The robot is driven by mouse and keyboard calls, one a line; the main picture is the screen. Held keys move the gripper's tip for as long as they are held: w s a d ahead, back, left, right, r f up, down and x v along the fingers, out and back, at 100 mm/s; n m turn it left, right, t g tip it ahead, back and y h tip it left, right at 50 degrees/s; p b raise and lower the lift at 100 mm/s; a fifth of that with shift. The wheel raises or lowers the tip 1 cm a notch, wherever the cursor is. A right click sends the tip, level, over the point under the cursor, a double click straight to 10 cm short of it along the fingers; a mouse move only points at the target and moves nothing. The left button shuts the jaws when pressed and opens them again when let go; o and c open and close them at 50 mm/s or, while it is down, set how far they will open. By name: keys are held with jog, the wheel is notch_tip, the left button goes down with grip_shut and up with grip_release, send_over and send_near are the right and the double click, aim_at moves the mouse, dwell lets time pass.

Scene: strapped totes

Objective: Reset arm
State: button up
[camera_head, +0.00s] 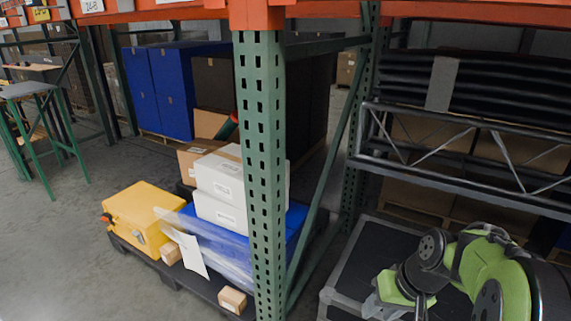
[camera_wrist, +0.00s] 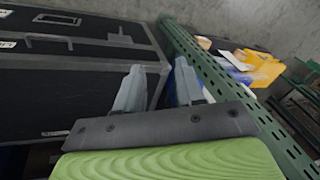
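My arm, green and black, shows at the lower right of the head view, over a black case with grey edges (camera_head: 350,260). My gripper (camera_wrist: 160,80) shows in the wrist view as two grey fingers standing apart, with nothing between them. The fingers point toward the gap between the black case (camera_wrist: 85,85) and the green rack post (camera_wrist: 225,85).
A green rack upright (camera_head: 262,170) stands close, left of my arm. Beyond it, a dark pallet (camera_head: 190,283) holds a yellow case (camera_head: 140,218), white boxes (camera_head: 222,185) and a blue tote (camera_head: 295,225). A black truss (camera_head: 470,150) lies behind my arm.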

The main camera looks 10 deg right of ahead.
jog(key=s+a+r+n+t+h+p, duration=0.1)
jog(key=s+a+r+n+t+h, duration=0.2)
jog(key=s+a+r, duration=0.75)
notch_tip(320, 180, up, 14)
jog(key=s+p, duration=0.2)
jog(key=p, duration=1.3)
jog(key=shift+f, duration=0.15)
